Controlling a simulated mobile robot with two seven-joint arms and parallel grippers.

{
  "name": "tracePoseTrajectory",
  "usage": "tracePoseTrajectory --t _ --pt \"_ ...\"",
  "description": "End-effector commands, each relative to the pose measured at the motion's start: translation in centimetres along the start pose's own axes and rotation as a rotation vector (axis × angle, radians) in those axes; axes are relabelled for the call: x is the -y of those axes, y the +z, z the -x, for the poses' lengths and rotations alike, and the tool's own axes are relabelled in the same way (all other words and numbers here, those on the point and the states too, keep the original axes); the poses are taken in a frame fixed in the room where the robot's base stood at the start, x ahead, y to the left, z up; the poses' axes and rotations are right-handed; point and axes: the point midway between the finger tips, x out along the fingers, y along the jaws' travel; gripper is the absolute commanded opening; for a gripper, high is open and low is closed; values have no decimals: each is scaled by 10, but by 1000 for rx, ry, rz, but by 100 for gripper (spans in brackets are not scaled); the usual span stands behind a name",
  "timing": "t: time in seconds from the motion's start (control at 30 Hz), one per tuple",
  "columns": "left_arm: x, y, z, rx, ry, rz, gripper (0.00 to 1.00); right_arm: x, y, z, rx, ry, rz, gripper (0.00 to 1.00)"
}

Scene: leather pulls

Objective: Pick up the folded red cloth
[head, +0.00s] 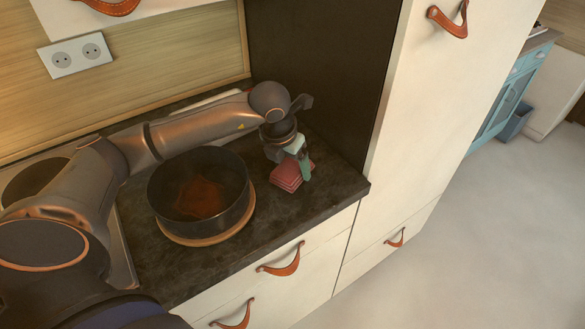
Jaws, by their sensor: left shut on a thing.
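The folded red cloth (287,179) is at the right part of the dark countertop, near its front right corner. It looks like a small stack of flat layers. My left gripper (299,166) reaches down from above and is shut on the cloth at its upper right side. The gripper hides part of the cloth. I cannot tell whether the cloth touches the counter or is slightly above it. My right gripper is not in view.
A black pan (202,190) with reddish contents stands on a round wooden board (207,240) left of the cloth. A tall white cabinet (425,110) and a dark side panel (315,60) border the counter at right and behind. Drawers with leather pulls (282,264) are below.

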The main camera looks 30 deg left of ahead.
Motion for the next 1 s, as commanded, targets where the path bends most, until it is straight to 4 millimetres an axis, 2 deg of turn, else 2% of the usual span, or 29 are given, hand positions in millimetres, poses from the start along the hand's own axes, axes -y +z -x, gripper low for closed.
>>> tracePoseTrajectory --t 0.27,0.47,0.57,0.77,0.9,1.0 --pt "0 2 6 2 1 0 18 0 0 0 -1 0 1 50" --pt "0 11 30 6 1 -1 18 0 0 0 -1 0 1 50" --pt "15 10 49 7 -3 -6 18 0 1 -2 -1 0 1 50" --pt "51 6 99 8 -3 -9 18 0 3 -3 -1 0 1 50" --pt "84 -6 116 4 -3 -9 18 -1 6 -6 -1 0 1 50" --pt "101 -11 126 4 -3 -7 18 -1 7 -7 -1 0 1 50"
